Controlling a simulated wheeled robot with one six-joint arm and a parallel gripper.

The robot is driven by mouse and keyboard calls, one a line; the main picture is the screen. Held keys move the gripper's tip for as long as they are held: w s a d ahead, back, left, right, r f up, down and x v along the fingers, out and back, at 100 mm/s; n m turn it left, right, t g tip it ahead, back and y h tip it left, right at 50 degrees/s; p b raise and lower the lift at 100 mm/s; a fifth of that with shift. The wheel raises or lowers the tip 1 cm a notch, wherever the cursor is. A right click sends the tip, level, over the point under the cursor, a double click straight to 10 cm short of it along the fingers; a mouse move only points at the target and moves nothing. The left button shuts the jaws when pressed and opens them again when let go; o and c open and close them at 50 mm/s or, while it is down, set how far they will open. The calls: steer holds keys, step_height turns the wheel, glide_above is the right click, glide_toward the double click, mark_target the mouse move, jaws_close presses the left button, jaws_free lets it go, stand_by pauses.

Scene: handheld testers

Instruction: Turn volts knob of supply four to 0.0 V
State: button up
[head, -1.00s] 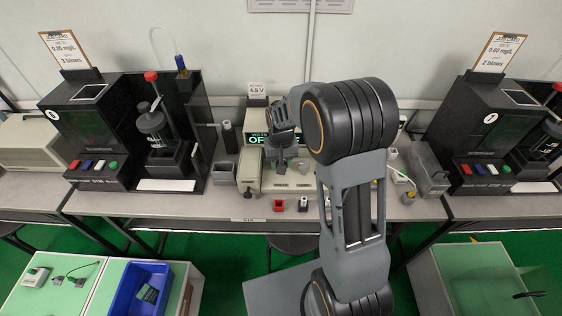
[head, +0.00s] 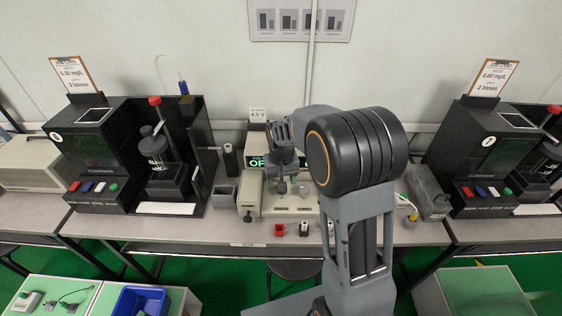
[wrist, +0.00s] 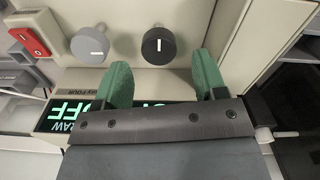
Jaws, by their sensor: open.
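The power supply (head: 285,211) is a cream box on the bench with a green-lit display (head: 262,161), partly hidden by my arm in the head view. In the wrist view its panel carries a grey knob (wrist: 90,45) and a black knob (wrist: 158,46), each with a white pointer mark. The display (wrist: 72,118) reads OFF in part. Which knob is volts cannot be read. My gripper (wrist: 163,78) is open, its green fingertips apart and empty, with the black knob just beyond the gap between them. It also shows over the supply in the head view (head: 284,168).
A red switch (wrist: 30,40) sits left of the knobs. A 4.5 V card (head: 257,114) stands behind the supply. Black testers stand left (head: 98,155) and right (head: 490,150).

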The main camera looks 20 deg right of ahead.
step_height(320, 180, up, 11)
steer(key=shift+p, duration=0.3)
steer(key=shift+f, duration=0.1)
stand_by(0.4)
steer(key=s+r+t+p, duration=0.1)
steer(key=s+r+p, duration=0.1)
steer(key=s, duration=0.6)
steer(key=s+r+n+t+p, duration=0.1)
steer(key=s+r+t+p, duration=0.1)
steer(key=s, duration=0.7)
steer(key=shift+s+r+t, duration=0.3)
steer(key=shift+r, duration=0.1)
